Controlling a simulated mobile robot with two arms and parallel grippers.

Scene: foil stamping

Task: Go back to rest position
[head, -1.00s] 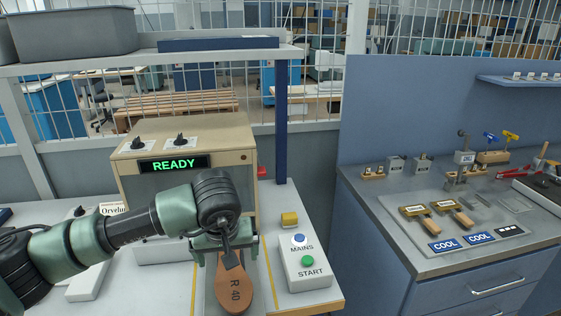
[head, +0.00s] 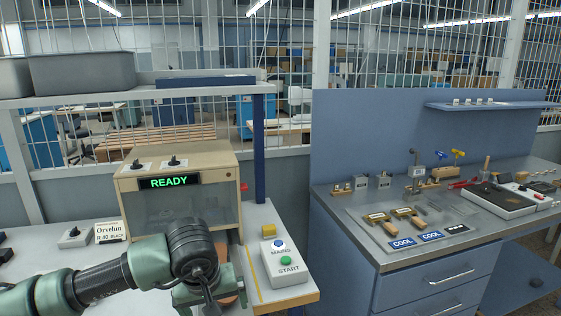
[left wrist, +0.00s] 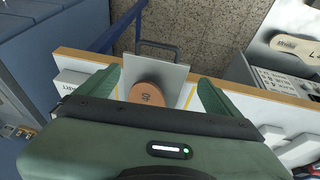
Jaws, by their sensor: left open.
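My left gripper (head: 208,298) is low in the head view, in front of the machine with the green READY display (head: 170,182). In the left wrist view its two fingers (left wrist: 158,92) stand apart, with nothing gripped. A tan sole marked 40 (left wrist: 146,93) lies on a grey plate with a handle (left wrist: 165,72), seen between the fingers. In the head view only a bit of the sole (head: 229,299) shows beside the gripper. My right gripper is in neither view.
A control box with MAINS and START buttons (head: 284,266) and a yellow block (head: 268,231) stand right of the gripper. A blue bench (head: 345,225) with tools is to the right. A shelf with grey bins (head: 82,72) is above.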

